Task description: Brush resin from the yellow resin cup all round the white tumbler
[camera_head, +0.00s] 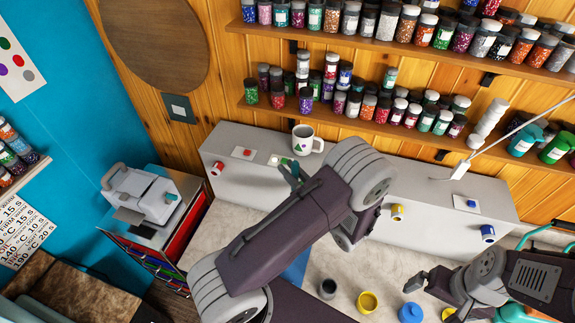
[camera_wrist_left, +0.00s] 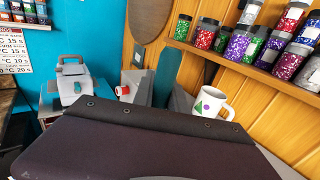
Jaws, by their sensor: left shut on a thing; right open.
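The yellow resin cup (camera_head: 367,302) stands upright at the bottom of the head view, right of my left arm. I cannot make out the white tumbler for certain; my left arm covers the middle of the head view. My left gripper (camera_head: 290,174) is largely masked by its own arm, near the back bench. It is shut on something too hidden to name. My right gripper (camera_head: 430,284) is open and empty at lower right, near a blue cup (camera_head: 410,312).
A white mug (camera_head: 303,142) stands on the grey bench (camera_head: 247,180), also in the left wrist view (camera_wrist_left: 209,106). Shelves of jars (camera_head: 360,105) line the back wall. A white machine (camera_head: 142,195) stands at left.

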